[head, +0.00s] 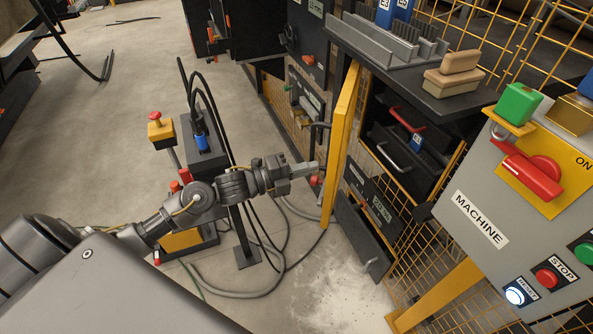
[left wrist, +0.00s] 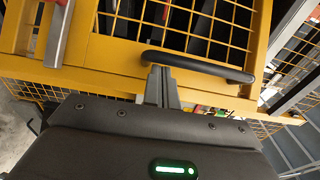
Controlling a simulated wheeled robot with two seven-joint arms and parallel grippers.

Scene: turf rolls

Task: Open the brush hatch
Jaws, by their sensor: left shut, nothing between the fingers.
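My left gripper (head: 312,167) reaches in from the left with its fingers shut and empty. Its tips are near the edge of a yellow mesh-framed door (head: 345,125) that is seen nearly edge-on. In the left wrist view the shut fingers (left wrist: 161,84) are close to a black bar handle (left wrist: 205,67) on the yellow frame (left wrist: 115,58); I cannot tell whether they touch. Low beyond the door, a dark panel (head: 360,232) with a small grey handle (head: 372,265) leans outward. I cannot read which panel is labelled as the brush hatch. My right gripper is not in view.
Dark drawers with a red handle (head: 407,118) and a grey handle (head: 393,155) sit behind the door. A black post box (head: 203,150) and loose cables (head: 240,293) are near my left arm.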

